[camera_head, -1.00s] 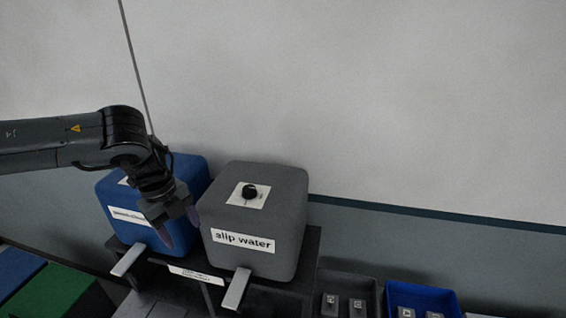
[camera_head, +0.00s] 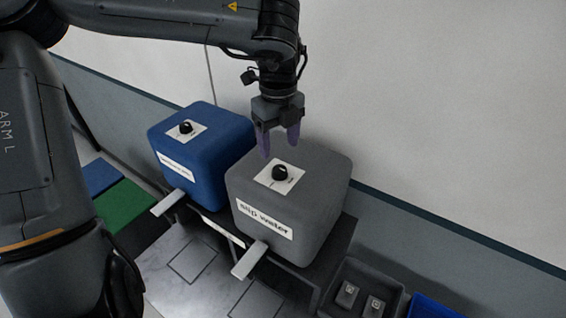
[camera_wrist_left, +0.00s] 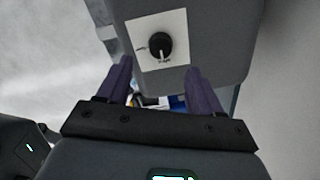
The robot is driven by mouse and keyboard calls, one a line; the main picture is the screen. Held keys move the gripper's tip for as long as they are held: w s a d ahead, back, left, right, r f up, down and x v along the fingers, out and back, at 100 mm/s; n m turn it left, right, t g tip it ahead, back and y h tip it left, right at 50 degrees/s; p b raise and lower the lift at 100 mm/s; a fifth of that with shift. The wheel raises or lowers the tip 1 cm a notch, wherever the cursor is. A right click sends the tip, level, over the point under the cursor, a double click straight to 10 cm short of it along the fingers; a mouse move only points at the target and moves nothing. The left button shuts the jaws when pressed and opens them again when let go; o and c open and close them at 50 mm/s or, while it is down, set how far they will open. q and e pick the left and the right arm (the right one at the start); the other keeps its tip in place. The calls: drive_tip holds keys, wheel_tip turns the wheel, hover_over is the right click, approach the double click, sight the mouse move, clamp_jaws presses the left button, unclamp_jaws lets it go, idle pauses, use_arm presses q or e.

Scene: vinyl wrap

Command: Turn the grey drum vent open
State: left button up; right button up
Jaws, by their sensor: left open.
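The grey drum (camera_head: 305,200) with a "slip water" label stands on a dark stand. Its vent, a black knob (camera_head: 280,173), sits on a white square plate on the drum's top. My left gripper (camera_head: 279,152) points down above the drum, just behind the knob, with its two purple fingers apart and nothing between them. In the left wrist view the vent knob (camera_wrist_left: 158,47) shows ahead of the open fingers, with a pale pointer mark and small writing on the plate. The knob is not between the fingertips. My right gripper is not in view.
A blue drum (camera_head: 215,152) with its own black knob (camera_head: 186,127) stands left of the grey one. Pale levers (camera_head: 249,261) stick out in front below the drums. A grey bin (camera_head: 388,290) holding small items is at lower right. A wall rises behind.

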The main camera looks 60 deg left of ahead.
sight(279, 169)
use_arm(q)
drive_tip(key=shift+f+p, duration=0.4)
drive_tip(key=shift+f, duration=3.2)
drive_tip(key=shift+c, duration=0.2)
drive_tip(key=c, duration=1)
